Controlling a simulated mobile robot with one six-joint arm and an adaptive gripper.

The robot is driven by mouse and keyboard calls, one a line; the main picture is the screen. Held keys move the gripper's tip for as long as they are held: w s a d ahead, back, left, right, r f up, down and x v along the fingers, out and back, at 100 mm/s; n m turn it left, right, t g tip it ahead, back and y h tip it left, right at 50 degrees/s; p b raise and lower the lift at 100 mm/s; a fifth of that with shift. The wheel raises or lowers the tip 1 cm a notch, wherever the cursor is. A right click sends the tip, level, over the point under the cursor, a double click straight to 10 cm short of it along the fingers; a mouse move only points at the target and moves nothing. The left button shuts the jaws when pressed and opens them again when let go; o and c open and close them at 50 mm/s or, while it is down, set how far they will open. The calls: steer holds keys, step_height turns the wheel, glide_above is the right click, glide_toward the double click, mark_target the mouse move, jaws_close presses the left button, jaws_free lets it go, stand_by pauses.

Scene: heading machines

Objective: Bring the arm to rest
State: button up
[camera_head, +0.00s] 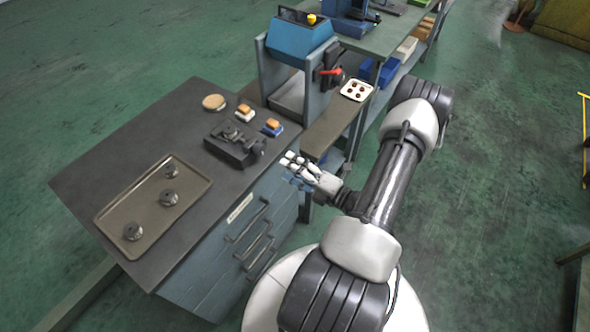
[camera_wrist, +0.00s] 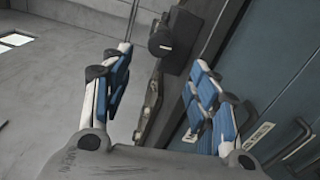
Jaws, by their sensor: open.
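My arm reaches from the lower right of the head view, bent at the elbow. My gripper (camera_head: 296,170) is just off the right edge of the dark-topped cabinet (camera_head: 120,150), by its drawers and near the grey vise-like fixture (camera_head: 232,145). In the wrist view my gripper (camera_wrist: 160,90) shows its two blue-and-grey fingers spread wide. It is open, with nothing held between the fingers.
The cabinet top bears a tray (camera_head: 190,216) with round metal parts, a round wooden disc (camera_head: 213,102) and two small blocks (camera_head: 272,127). A blue machine (camera_head: 300,38) stands behind, beside a white tray (camera_head: 356,90).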

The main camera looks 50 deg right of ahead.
steer(key=shift+s, duration=0.55)
steer(key=shift+w, duration=0.1)
